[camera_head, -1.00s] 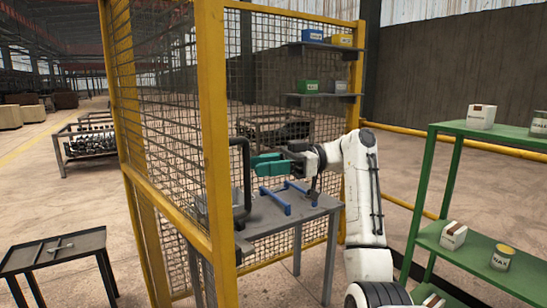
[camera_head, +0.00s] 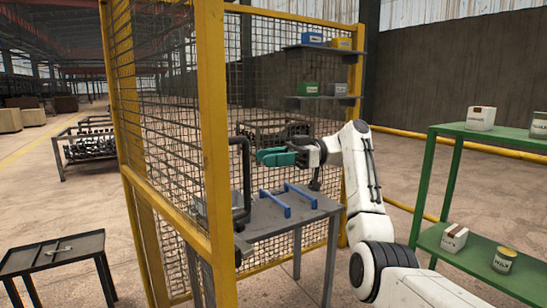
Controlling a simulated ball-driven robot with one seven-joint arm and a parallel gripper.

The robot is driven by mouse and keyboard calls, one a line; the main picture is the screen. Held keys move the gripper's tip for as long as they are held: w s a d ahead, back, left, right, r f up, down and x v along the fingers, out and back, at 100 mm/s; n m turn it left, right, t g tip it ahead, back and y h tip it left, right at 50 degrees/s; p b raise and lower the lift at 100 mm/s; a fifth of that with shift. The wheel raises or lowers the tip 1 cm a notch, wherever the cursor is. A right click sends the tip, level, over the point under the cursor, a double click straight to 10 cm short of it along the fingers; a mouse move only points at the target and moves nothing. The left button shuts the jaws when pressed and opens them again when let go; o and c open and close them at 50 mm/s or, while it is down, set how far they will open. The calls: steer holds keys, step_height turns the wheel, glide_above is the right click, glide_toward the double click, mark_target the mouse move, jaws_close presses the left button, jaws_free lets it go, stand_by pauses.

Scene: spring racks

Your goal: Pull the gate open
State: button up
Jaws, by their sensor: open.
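The gate (camera_head: 213,140) has a yellow frame filled with wire mesh and stands upright in the middle of the view. A black bar handle (camera_head: 247,165) is fixed along its right-hand post and bends in at top and bottom. My gripper (camera_head: 262,157), with teal fingers, is just right of the handle at the height of its upper half. It is open and points left at the handle. I cannot tell whether the fingertips touch the handle or stand in front of or behind it. Nothing is seen between the fingers.
A grey table (camera_head: 270,222) with blue bars (camera_head: 275,203) stands below my gripper. Shelves (camera_head: 320,97) with small boxes hang on the mesh behind. A green rack (camera_head: 485,250) with boxes and cans stands at the right. A dark tool stand (camera_head: 55,253) is at the lower left.

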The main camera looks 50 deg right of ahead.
steer(key=shift+w+d, duration=0.45)
steer(key=shift+d, duration=0.4)
stand_by(0.5)
